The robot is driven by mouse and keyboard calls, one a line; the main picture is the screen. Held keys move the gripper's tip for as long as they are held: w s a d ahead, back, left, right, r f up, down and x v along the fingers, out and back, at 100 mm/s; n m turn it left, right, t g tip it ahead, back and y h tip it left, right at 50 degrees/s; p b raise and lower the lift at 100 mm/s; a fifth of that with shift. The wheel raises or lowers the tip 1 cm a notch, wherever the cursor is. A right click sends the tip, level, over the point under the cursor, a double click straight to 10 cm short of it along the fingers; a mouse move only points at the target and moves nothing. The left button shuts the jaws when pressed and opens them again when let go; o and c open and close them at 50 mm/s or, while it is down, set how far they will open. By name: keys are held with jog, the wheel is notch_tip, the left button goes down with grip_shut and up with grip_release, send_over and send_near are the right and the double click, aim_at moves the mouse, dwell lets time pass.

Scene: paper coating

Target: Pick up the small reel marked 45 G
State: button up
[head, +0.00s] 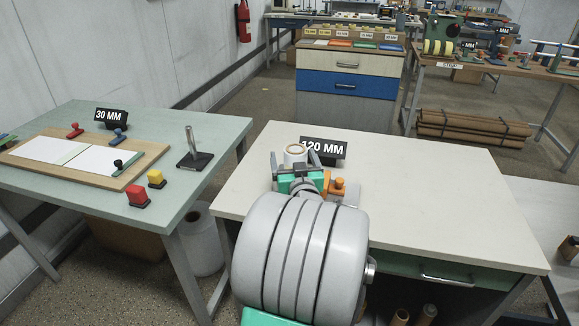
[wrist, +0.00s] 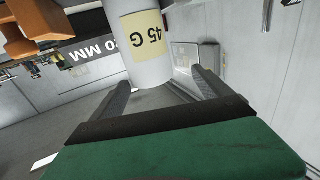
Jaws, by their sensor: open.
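The small reel is a white cylinder with a brown-ringed top (head: 295,149). It stands on the pale table in front of the 120 MM sign. In the wrist view its cream label reading 45 G (wrist: 143,36) appears upside down. My gripper (head: 293,160) is at the reel, one finger showing on each side of it. In the wrist view my gripper (wrist: 160,82) is open, with the reel's end between or just beyond the fingertips. I cannot tell whether either finger touches it.
The 120 MM sign (head: 323,150) stands close behind the reel. An orange object (head: 345,188) sits just right of my gripper. The pale table (head: 430,190) is clear to the right. A green table (head: 215,135) at left holds a board, stamps and a 30 MM sign (head: 111,116).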

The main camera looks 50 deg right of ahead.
aim_at(294, 147)
jog(key=w+d, duration=0.1)
jog(key=d, duration=0.1)
jog(key=w+d+p, duration=0.1)
jog(key=d, duration=0.1)
jog(key=w+d+f, duration=0.1)
jog(key=w, duration=0.1)
jog(key=shift+d, duration=0.4)
grip_shut()
dwell(0.5)
